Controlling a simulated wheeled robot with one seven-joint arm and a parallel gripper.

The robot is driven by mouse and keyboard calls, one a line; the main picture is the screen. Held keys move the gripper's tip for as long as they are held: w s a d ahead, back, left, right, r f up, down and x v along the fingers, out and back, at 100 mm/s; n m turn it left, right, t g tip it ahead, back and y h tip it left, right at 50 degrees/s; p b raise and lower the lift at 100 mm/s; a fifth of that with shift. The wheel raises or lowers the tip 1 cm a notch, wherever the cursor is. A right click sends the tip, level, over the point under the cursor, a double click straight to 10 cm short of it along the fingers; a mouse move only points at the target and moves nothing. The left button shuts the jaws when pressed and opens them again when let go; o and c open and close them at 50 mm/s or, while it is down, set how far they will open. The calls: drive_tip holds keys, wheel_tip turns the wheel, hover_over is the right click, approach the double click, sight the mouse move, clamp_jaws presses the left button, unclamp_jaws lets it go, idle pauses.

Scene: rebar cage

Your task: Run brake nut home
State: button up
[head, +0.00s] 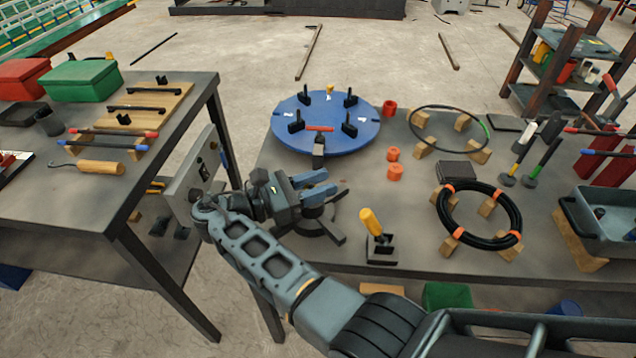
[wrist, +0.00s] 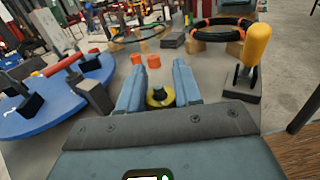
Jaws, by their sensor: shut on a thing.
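A round yellow brake nut (wrist: 160,97) with a dark centre sits between the two blue-grey fingers of my gripper (wrist: 160,85) in the wrist view. The fingers are shut on its sides. In the head view my gripper (head: 326,183) is over the near left part of the right-hand table, and the nut is hidden there. Below the fingers a dark stand with spread feet (head: 333,232) shows partly. Whether the nut is seated on its thread cannot be seen.
A blue turntable (head: 350,137) with black clamps lies just beyond my gripper. A yellow-handled clamp (head: 371,222) stands to its right. Orange rings (head: 395,172), a black cable coil (head: 447,240) and a grey bin (head: 600,235) lie farther right. A left table (head: 95,200) stands across a gap.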

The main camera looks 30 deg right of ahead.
drive_tip(key=shift+s+a+f+m+g+y+b, duration=0.1)
drive_tip(key=shift+f+m+g+y+b, duration=0.1)
drive_tip(key=shift+m+g+b, duration=0.5)
drive_tip(key=shift+s+a+f+m+g+y+b, duration=0.1)
drive_tip(key=shift+m+g+y+b, duration=0.25)
drive_tip(key=shift+g, duration=0.65)
drive_tip(key=m+g+y+b, duration=0.1)
drive_tip(key=m+g+b, duration=0.1)
drive_tip(key=g+b, duration=0.1)
drive_tip(key=shift+s+f+b, duration=0.1)
drive_tip(key=shift+b, duration=1.2)
drive_tip(key=m+g+y+b, duration=0.1)
drive_tip(key=b, duration=0.4)
drive_tip(key=m+g+y+b, duration=0.1)
drive_tip(key=g+b, duration=0.1)
drive_tip(key=b, duration=0.4)
drive_tip(key=shift+s+f+m, duration=0.15)
drive_tip(key=shift+f+m, duration=0.05)
drive_tip(key=shift+m, duration=0.15)
drive_tip(key=b, duration=0.3)
drive_tip(key=m+g+y+b, duration=0.1)
drive_tip(key=b, duration=0.2)
drive_tip(key=shift+s+r+g, duration=0.1)
drive_tip(key=shift+r+g, duration=0.1)
drive_tip(key=shift+g, duration=0.1)
drive_tip(key=shift+r+y+b, duration=0.3)
drive_tip(key=shift+y+b, duration=0.05)
drive_tip(key=shift+b, duration=0.35)
drive_tip(key=o, duration=1)
drive_tip(key=shift+c, duration=0.2)
